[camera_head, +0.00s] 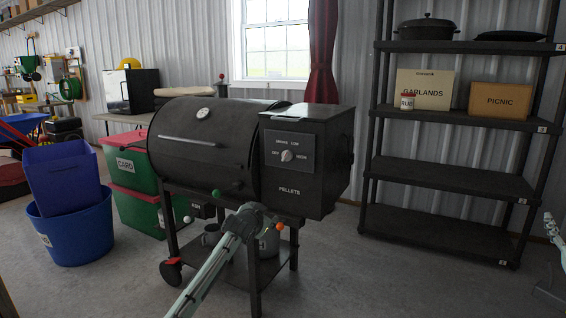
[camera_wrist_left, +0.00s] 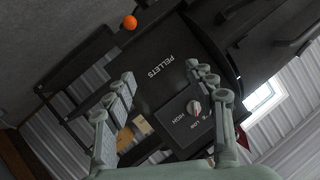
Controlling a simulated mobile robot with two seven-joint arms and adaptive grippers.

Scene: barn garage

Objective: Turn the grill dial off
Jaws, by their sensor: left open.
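The black pellet grill (camera_head: 210,140) stands in the middle of the head view. Its dial (camera_head: 287,155) is a pale round knob on the grey panel (camera_head: 307,150) of the pellet box, with OFF at its left, SMOKE and LOW above and HIGH at its right. I cannot tell where it points. My left gripper (camera_head: 256,212) is below the panel, in front of the grill. In the left wrist view its fingers (camera_wrist_left: 160,74) are spread and empty; the dial (camera_wrist_left: 194,108) shows between them, apart from them. A pale part, perhaps my right arm, shows at the right edge.
Red-lidded green boxes (camera_head: 135,208) and a blue tub (camera_head: 75,230) are at the left. An orange ball (camera_head: 280,226) sits below the pellet box. Floor is open between grill and rack.

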